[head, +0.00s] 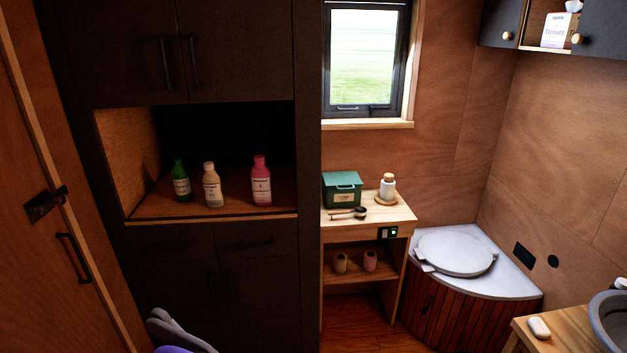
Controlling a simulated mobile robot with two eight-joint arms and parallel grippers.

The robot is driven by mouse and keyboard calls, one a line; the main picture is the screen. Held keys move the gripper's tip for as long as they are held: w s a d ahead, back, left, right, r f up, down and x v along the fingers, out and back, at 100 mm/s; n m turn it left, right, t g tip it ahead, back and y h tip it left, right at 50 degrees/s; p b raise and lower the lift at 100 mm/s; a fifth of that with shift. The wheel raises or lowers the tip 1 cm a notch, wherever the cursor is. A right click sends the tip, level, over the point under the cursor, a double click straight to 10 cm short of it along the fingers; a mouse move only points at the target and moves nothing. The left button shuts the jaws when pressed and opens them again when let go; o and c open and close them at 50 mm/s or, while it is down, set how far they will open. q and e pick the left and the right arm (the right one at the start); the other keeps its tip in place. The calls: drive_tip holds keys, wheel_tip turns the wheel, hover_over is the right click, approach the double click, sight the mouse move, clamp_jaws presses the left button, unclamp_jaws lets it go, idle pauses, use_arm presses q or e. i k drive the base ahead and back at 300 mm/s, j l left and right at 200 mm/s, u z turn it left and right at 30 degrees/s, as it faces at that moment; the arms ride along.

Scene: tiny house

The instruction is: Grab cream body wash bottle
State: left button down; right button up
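The cream body wash bottle (212,186) stands upright in the open niche of the dark cabinet. It is between a green bottle (181,182) on its left and a pink bottle (260,182) on its right, with a wider gap to the pink one. The cream bottle is near the front of the niche floor, with its label facing me. Nothing blocks my view of it. Neither of my grippers shows in the head view. A grey and purple rounded part at the bottom edge seems to be my own arm.
The niche floor (228,203) has a front edge, side walls and a low ceiling. A wooden stand (390,215) right of the cabinet holds a green box (342,190) and a jar (387,187). A door (50,230) is at left. A toilet (455,252) and sink (612,318) are right.

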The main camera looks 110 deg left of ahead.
sight(210, 180)
drive_tip(key=k+u, duration=0.3)
drive_tip(key=k+j+u, duration=0.1)
drive_tip(key=u, duration=0.25)
drive_tip(key=j+u, duration=0.15)
drive_tip(key=u, duration=3.3)
drive_tip(key=i+l+u, duration=0.15)
drive_tip(key=l, duration=0.25)
drive_tip(key=i+j, duration=0.05)
drive_tip(key=i, duration=0.05)
